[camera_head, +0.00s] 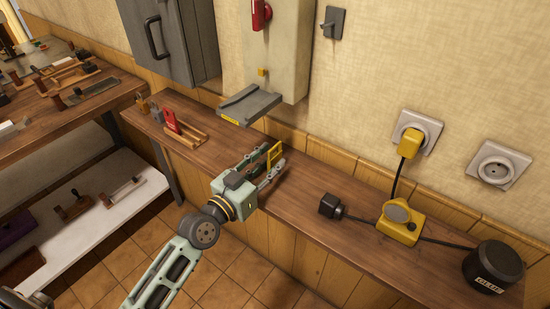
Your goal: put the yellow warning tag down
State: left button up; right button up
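The yellow warning tag (275,152) shows in the head view as a small upright yellow piece at the fingertips of my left gripper (270,164). The gripper's two fingers are some way apart, with the tag between their tips, and they appear to hold it. Tag and gripper are over the brown wooden ledge (309,190); the fingers hide part of the tag. I cannot tell whether its lower edge touches the wood. My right gripper is out of view.
A grey tray-like plate (249,104) juts out above and behind the tag. A red item in a wooden rack (184,133) is to the left. A black plug (331,206), a yellow device (399,224) and a black round container (493,264) are to the right. Bare ledge lies on both sides of the gripper.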

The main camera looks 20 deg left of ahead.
pick_arm(q)
jog(key=shift+x, duration=1.15)
grip_shut()
